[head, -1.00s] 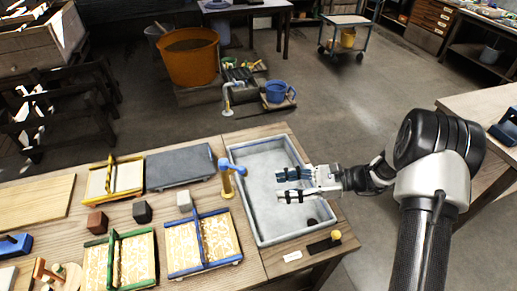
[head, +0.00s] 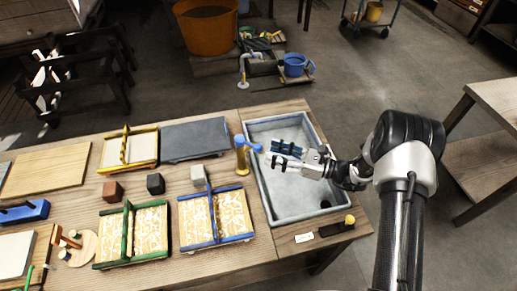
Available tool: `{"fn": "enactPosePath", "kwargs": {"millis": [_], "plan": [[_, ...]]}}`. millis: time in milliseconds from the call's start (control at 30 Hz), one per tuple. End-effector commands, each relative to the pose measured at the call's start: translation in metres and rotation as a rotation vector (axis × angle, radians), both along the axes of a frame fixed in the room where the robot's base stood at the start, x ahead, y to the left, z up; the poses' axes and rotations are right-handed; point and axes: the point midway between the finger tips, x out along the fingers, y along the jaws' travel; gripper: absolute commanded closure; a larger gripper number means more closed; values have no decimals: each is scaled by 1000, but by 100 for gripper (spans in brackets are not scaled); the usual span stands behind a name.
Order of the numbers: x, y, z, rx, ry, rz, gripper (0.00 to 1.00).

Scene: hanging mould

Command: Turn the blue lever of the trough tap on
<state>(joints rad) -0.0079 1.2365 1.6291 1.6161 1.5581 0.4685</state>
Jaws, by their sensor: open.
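The trough tap (head: 241,160) is a brass-coloured post at the left rim of the grey trough (head: 262,205). Its blue lever (head: 246,142) sits on top and points right, over the trough. My gripper (head: 270,154) is over the trough, to the right of the tap, with its fingers pointing left toward the lever. The jaws are open and empty. The fingertips look close to the lever's end, but I cannot tell whether they touch it.
Wooden moulds with blue (head: 215,218), green (head: 132,234) and yellow (head: 128,148) frames lie left of the trough. A grey slab (head: 195,139) lies behind. A dark block with a yellow knob (head: 349,219) lies at the front right.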

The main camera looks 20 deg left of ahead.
Motion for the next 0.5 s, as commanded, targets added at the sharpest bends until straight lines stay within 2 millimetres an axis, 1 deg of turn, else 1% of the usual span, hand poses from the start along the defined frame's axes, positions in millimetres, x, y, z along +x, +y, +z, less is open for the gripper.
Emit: {"fn": "enactPosePath", "kwargs": {"millis": [33,200,333,500], "plan": [[-1,12,-1,0,0,5,54],[1,41,-1,0,0,3,54],[2,54,-1,0,0,2,54],[2,61,0,0,0,0,54]]}}
